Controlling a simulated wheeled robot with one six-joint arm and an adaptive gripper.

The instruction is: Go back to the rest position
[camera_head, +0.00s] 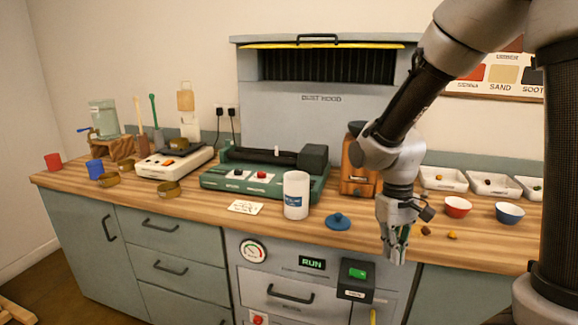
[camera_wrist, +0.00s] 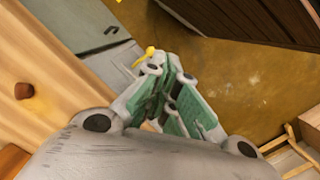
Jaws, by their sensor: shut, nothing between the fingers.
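My gripper (camera_head: 395,255) hangs pointing down at the front edge of the wooden bench (camera_head: 110,192), right of the blue lid (camera_head: 339,221). Its green-padded fingers are shut with nothing between them. In the wrist view my gripper (camera_wrist: 168,95) is over the floor (camera_wrist: 235,85) just off the bench edge.
A white jar (camera_head: 296,195) stands near the front edge, left of the blue lid. A red bowl (camera_head: 457,207) and a blue bowl (camera_head: 509,213) stand right of my gripper, with small lumps (camera_head: 452,235) nearby. The dust hood (camera_head: 320,110) rises behind. A switch box (camera_head: 356,280) projects below the bench edge.

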